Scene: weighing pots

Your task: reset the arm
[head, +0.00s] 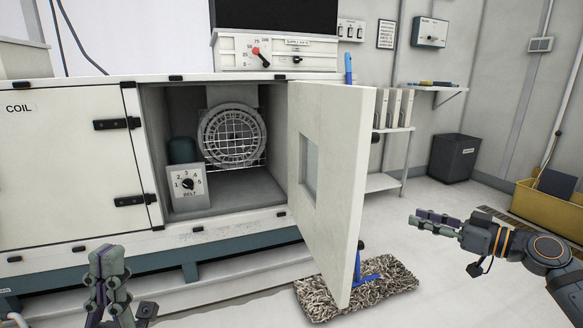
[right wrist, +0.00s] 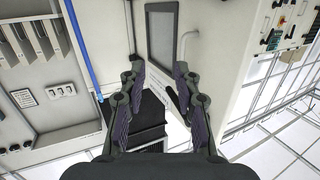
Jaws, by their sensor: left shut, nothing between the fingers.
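My left gripper (head: 108,258) is at the lower left of the head view, in front of the cabinet's lower front. Its fingers point up and are shut with nothing between them. My right gripper (head: 430,222) is at the right of the head view, over the floor and right of the open cabinet door (head: 338,150), apart from it. In the right wrist view its two fingers (right wrist: 159,92) stand apart with a gap between them, and nothing is held.
The open door juts out between my grippers. A dark bin (head: 454,158) and yellow container (head: 548,209) stand farther right.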

